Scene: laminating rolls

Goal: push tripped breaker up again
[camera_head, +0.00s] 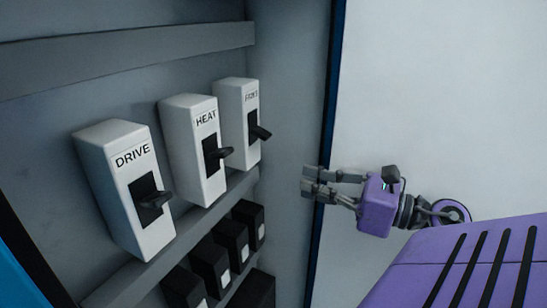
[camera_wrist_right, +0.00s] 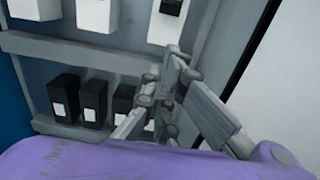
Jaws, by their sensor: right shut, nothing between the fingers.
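Three white breakers with black levers stand in a row in a grey cabinet in the head view: DRIVE (camera_head: 115,175), HEAT (camera_head: 190,145) and a third with a blurred label (camera_head: 234,105). The third one's lever (camera_head: 260,132) slants down to the right. The HEAT lever (camera_head: 220,154) and DRIVE lever (camera_head: 155,200) stick out to the right; which one is tripped is hard to tell. My right gripper (camera_head: 308,183) is shut and empty, right of and below the third breaker, apart from it. In the right wrist view, its fingers (camera_wrist_right: 172,75) show below the breakers' lower ends. My left gripper is out of view.
Small black modules (camera_head: 232,240) with white labels sit on a lower rail beneath the breakers. The cabinet's grey side wall and dark blue edge (camera_head: 330,120) stand close by the right fingertips. A plain pale wall (camera_head: 440,90) lies to the right.

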